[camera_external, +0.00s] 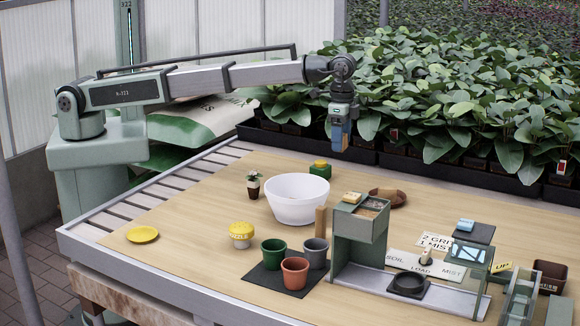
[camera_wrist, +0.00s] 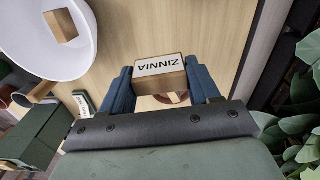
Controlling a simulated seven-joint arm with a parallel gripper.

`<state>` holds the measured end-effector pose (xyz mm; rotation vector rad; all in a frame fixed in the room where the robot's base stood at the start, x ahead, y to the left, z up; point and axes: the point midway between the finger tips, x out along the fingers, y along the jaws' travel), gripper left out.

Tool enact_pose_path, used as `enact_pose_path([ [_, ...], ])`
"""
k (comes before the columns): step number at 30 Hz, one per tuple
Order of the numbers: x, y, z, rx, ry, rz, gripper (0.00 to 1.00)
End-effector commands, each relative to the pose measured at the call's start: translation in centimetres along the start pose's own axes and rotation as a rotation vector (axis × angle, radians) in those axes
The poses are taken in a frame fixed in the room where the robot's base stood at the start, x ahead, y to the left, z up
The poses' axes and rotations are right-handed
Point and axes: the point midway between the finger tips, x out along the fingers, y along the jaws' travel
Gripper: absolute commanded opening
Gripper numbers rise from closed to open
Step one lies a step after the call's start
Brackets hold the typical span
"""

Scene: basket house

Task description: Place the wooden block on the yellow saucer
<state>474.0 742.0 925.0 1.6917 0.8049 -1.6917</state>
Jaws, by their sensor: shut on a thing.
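My gripper (camera_external: 340,142) is raised over the far side of the table, behind the white bowl. Its blue fingers, also in the wrist view (camera_wrist: 162,92), are shut on a brown block (camera_wrist: 160,73) with a white label reading ZINNIA. The block is clear of the table. A plain wooden block (camera_wrist: 60,25) lies inside the white bowl (camera_wrist: 82,55); the bowl also shows in the external view (camera_external: 297,205), where its near wall hides that block. The yellow saucer (camera_external: 143,234) lies empty at the table's left front, far from my gripper, and is outside the wrist view.
A grey-green station (camera_external: 360,235) stands right of the bowl. A brown dish (camera_external: 388,197) lies behind it. Table around the saucer is clear.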

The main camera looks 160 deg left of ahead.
Motion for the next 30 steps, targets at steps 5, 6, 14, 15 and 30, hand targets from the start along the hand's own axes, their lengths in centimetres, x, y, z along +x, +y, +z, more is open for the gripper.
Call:
enact_pose_path([
  [5, -2.5, 0.7, 0.3, 0.003, 0.0, 0.0, 0.32],
  [6, -2.4, 1.6, 0.6, 0.005, 0.0, 0.0, 0.32],
  [14, -2.5, 7.9, 2.9, 0.017, 0.0, 0.0, 0.32],
  [15, -2.6, 9.2, 3.5, 0.018, 0.001, 0.0, 0.32],
  [30, -2.8, 26.6, 13.9, 0.053, 0.001, 0.0, 0.32],
])
